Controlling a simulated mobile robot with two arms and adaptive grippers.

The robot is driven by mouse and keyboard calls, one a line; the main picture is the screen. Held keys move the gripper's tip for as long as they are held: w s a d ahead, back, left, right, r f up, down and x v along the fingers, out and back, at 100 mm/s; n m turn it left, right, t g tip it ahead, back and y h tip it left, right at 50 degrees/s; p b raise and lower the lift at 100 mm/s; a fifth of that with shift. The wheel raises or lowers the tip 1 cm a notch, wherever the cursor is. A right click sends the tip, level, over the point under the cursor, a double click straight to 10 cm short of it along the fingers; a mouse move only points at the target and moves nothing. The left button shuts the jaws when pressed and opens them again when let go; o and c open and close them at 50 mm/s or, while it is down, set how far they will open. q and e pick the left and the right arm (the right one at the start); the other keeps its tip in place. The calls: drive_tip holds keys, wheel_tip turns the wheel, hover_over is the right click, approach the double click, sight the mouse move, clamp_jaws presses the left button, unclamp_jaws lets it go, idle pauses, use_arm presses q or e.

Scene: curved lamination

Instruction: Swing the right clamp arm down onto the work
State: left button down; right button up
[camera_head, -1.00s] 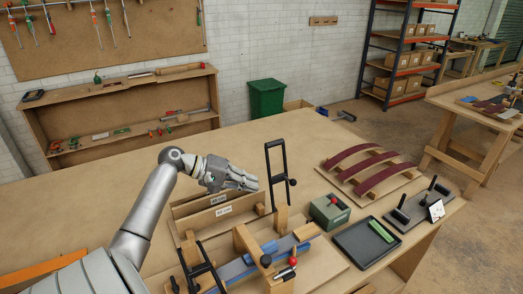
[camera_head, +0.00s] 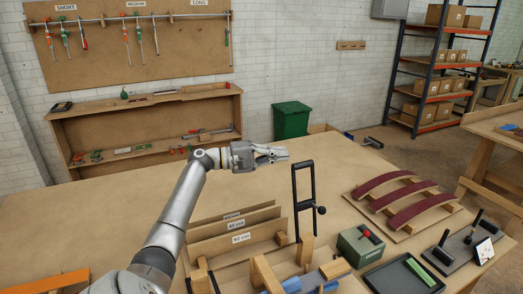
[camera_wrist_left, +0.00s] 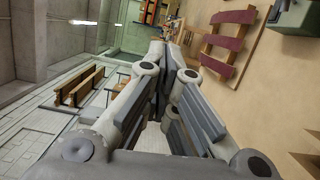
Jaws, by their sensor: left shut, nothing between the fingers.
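The right clamp arm (camera_head: 296,200) is a black frame with a knob on its right side. It stands upright in the head view, above a wooden block of the fixture. The work, with blue strips (camera_head: 308,284) between wooden blocks (camera_head: 265,274), lies below it, cut off by the picture's bottom edge. My left gripper (camera_head: 286,154) is shut and empty, level with the frame's top and just to its left in the picture, seemingly apart from it. Its closed fingers also show in the left wrist view (camera_wrist_left: 172,65). My right gripper is not in view.
Upright labelled boards (camera_head: 235,238) stand left of the clamp arm. A green box (camera_head: 352,247) with a red knob, a dark tray (camera_head: 398,278) and a rack of curved dark-red strips (camera_head: 410,208) lie to the right.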

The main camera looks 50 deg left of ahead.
use_arm(q)
drive_tip(key=d+p, duration=0.2)
drive_tip(key=d, duration=0.2)
drive_tip(key=shift+d+r, duration=0.1)
drive_tip(key=shift+d, duration=0.15)
